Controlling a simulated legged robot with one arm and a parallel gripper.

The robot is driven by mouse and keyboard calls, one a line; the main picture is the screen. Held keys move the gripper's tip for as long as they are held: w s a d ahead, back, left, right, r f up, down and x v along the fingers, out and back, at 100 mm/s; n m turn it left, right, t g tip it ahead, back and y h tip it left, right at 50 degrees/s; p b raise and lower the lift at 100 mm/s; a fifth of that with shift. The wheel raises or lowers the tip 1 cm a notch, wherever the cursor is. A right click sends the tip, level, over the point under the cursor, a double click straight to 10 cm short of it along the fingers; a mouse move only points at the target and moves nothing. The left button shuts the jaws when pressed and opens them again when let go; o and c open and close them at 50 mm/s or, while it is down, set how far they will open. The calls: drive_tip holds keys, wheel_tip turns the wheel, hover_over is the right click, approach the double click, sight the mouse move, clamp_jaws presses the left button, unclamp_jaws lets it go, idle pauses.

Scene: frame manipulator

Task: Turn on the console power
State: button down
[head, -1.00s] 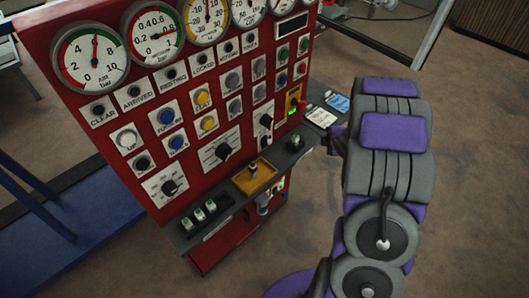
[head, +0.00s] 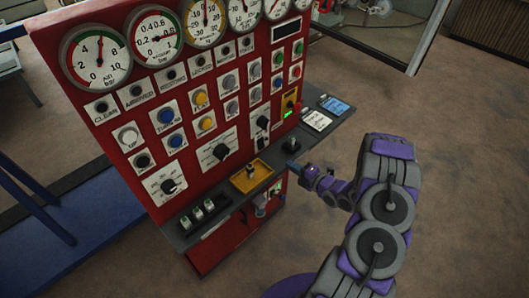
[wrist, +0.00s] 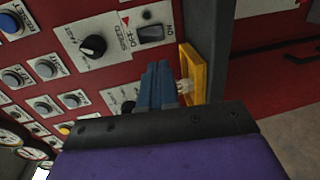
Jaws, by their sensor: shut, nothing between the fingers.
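The red console (head: 110,75) stands at left and centre in the head view, with gauges, buttons and knobs on its sloped face. A yellow plate with a small green light (head: 289,107) is at its right edge. In the wrist view a dark rocker switch (wrist: 151,34) marked OFF and ON sits beside a black knob (wrist: 93,46) on a white plate. My gripper (head: 293,169) is by the right part of the console's ledge. In the wrist view its blue fingers (wrist: 158,72) are shut and empty, partly covering the view of the panel.
The dark ledge (head: 232,205) carries a yellow-framed lever (head: 250,176), several small switches at left and a black knob (head: 291,145) at right. Two cards (head: 316,120) lie at its right end. Open floor lies right of the console.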

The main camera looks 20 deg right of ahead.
sight(262, 147)
drive_tip(key=shift+a, duration=0.1)
idle(0.3)
drive_tip(key=b+x, duration=0.2)
drive_tip(key=x, duration=1)
drive_tip(key=shift+w+f, duration=0.15)
drive_tip(key=shift+w, duration=0.05)
drive_tip(key=shift+x, duration=0.75)
drive_tip(key=shift+w, duration=0.1)
